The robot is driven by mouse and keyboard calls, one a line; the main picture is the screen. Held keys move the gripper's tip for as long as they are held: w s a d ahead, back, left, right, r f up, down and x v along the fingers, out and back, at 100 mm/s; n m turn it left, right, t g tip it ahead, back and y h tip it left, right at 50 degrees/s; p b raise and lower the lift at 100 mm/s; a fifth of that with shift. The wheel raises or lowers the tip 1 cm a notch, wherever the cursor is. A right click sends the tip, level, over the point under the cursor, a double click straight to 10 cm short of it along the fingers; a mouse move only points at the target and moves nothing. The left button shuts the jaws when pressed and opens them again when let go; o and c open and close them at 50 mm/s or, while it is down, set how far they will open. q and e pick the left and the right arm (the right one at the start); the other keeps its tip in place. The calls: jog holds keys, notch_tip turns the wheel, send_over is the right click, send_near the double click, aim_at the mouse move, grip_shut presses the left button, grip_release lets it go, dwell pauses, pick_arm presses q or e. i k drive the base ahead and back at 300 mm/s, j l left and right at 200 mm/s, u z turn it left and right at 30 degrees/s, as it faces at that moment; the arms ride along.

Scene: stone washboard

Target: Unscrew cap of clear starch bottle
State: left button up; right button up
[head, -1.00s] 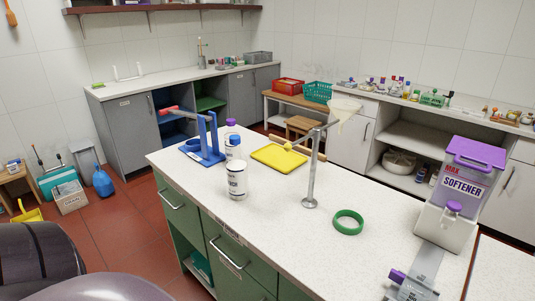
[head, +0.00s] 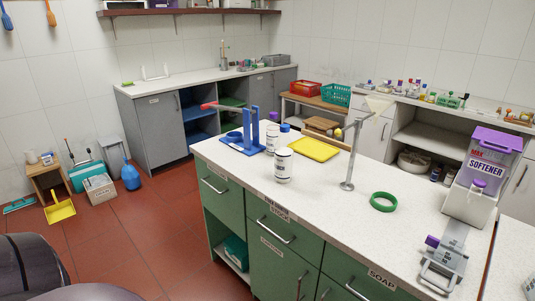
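I cannot tell for sure which bottle is the clear starch; no readable label names it. A white bottle (head: 283,167) with a dark-lettered label stands upright on the island counter (head: 330,205). Close behind it are a blue cap (head: 285,127) and a purple cap (head: 273,116); their bottles are partly hidden. Neither of my grippers shows. Only dark grey rounded parts, likely mine, show at the bottom left.
A blue stand (head: 252,135), yellow board (head: 314,149), metal post (head: 349,160), green ring (head: 383,202) and purple-lidded softener dispenser (head: 488,170) share the counter. The red floor (head: 130,235) left of it is mostly open; a yellow dustpan (head: 60,207) lies farther left.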

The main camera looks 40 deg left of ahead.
aim_at(283, 149)
jog(key=u, duration=1.3)
jog(key=l+u, duration=0.1)
jog(key=l, duration=0.4)
jog(key=i+j+z, duration=0.15)
jog(key=z, duration=0.3)
jog(key=j+z, duration=0.25)
jog(key=z, duration=0.25)
jog(key=i+j+z, duration=0.2)
jog(key=j, duration=0.25)
jog(key=j+z, duration=0.2)
jog(key=j, duration=0.7)
jog(key=i+j+z, duration=0.1)
jog(key=j, duration=0.3)
